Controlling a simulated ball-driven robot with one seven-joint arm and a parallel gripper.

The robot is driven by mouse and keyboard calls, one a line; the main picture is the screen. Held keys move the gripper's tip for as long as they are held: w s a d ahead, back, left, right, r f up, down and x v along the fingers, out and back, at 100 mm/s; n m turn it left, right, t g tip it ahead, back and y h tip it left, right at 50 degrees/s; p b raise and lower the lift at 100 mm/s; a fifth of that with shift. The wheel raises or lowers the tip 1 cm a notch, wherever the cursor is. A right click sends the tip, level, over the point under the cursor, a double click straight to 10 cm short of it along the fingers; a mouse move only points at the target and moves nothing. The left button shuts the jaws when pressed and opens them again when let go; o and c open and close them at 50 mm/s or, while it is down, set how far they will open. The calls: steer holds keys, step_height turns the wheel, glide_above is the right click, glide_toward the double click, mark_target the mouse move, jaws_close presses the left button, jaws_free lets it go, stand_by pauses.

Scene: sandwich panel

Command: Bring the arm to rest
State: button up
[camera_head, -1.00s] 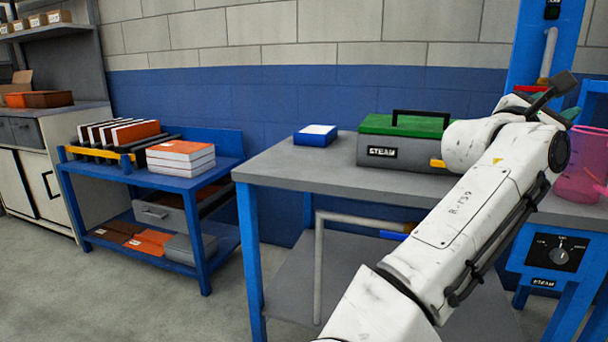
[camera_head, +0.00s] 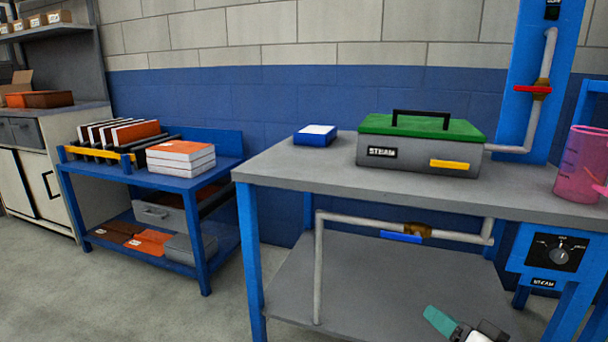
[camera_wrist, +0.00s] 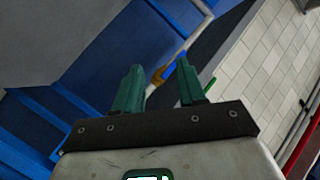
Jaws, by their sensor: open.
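My gripper (camera_wrist: 160,88) shows in the wrist view with its two green fingers apart and nothing between them. In the head view only a small part of my gripper (camera_head: 440,320) shows at the bottom edge, in front of the grey table's lower shelf, with one green finger visible. The rest of my arm is out of the head view. In the wrist view a blue valve handle (camera_wrist: 176,65) on a pipe shows beyond the fingers, apart from them.
A grey table (camera_head: 300,170) holds a green-lidded steam box (camera_head: 400,160), a blue-and-white box (camera_head: 316,134) and a pink container (camera_head: 582,165). A pipe with a red valve handle (camera_head: 532,89) stands behind. A blue cart (camera_head: 205,240) with books is left. Floor between is clear.

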steer(key=s+d+f+n+g+h, duration=0.1)
steer(key=s+f+n+g+h, duration=0.15)
steer(key=s+f+g, duration=1)
steer(key=s+f+n+g+h, duration=0.1)
steer(key=s+f, duration=0.4)
steer(key=s, duration=0.6)
steer(key=s+f+h, duration=0.1)
steer(key=s+f, duration=0.5)
steer(key=s, duration=0.5)
step_height(320, 180, up, 33)
steer(key=p, duration=3.3)
steer(key=shift+s+d+r, duration=0.2)
steer(key=shift+s+d, duration=0.15)
steer(key=shift+s, duration=0.1)
steer(key=shift+n, duration=0.25)
steer(key=shift+c, duration=0.3)
